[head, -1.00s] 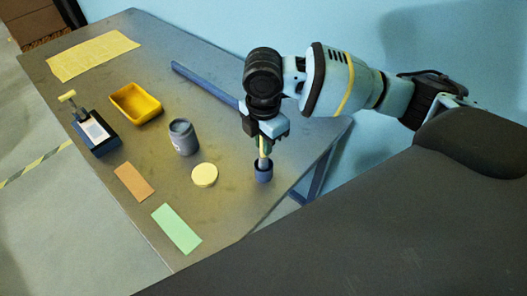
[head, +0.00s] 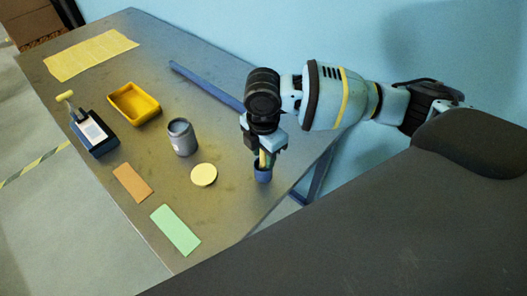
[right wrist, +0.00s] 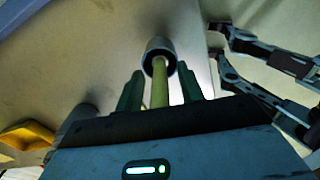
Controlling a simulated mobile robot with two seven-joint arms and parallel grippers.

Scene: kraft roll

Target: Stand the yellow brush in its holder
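The yellow brush stands with its lower end inside the small blue cup-like holder (head: 263,174) near the table's right edge. In the right wrist view its pale yellow handle (right wrist: 160,82) runs into the mouth of the round holder (right wrist: 160,48). My right gripper (head: 264,154) is just above the holder, around the handle. In the right wrist view the green fingers of that gripper (right wrist: 160,92) stand either side of the handle, with a gap on both sides, so it is open. The brush's lower end is hidden in the holder.
A grey jar (head: 182,138) and a pale yellow disc (head: 204,175) lie left of the holder. Farther left are a yellow tray (head: 134,104), a dark blue box (head: 95,136), and orange (head: 132,182) and green (head: 176,230) cards. A blue bar (head: 205,86) lies behind.

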